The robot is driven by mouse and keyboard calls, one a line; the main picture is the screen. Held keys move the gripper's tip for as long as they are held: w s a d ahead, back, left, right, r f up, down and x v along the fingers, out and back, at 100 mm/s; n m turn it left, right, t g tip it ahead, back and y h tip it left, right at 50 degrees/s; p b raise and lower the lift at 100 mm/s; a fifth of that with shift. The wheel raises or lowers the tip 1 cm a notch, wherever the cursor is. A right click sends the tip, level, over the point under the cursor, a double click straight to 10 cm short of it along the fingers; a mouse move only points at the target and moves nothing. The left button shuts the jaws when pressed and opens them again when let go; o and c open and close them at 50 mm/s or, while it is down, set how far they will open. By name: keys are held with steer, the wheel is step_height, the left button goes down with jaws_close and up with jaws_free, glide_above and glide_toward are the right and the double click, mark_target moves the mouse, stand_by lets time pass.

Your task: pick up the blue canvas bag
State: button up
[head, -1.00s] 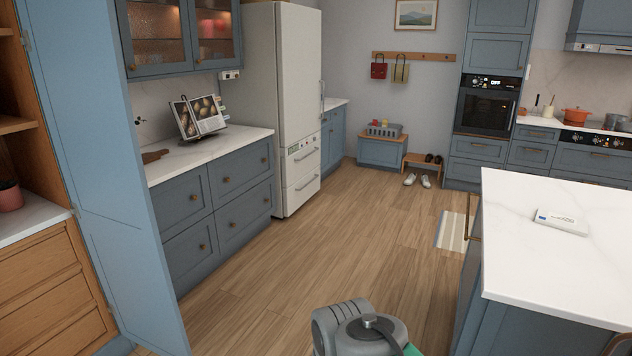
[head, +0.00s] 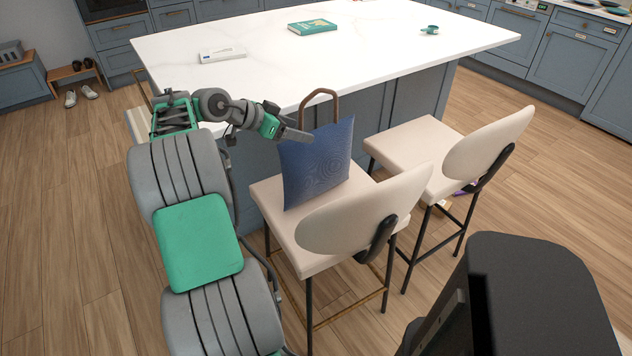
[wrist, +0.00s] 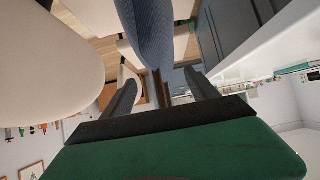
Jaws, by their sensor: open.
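The blue canvas bag (head: 318,165) stands upright on the cream seat of the nearer stool (head: 262,195), with its brown handle (head: 319,93) looped up above it. My gripper (head: 300,136) is at the bag's upper left, close below the handle. In the wrist view the open jaws (wrist: 160,77) show as two dark fingers. The handle (wrist: 161,90) shows between them, and the blue bag body (wrist: 152,30) fills the top middle. I cannot tell whether the fingers touch the bag.
A white-topped island (head: 360,45) stands just behind the bag, its edge close to my arm. A second stool (head: 410,145) is to the right. A green book (head: 312,27), a white box (head: 222,54) and a teal cup (head: 430,29) lie on the island.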

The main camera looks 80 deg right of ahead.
mark_target(318, 148)
steer(key=x, duration=0.6)
steer(key=shift+f, duration=0.25)
steer(key=shift+s, duration=0.1)
jaws_close()
stand_by(0.3)
steer(key=shift+d+r, duration=0.15)
steer(key=shift+r, duration=0.05)
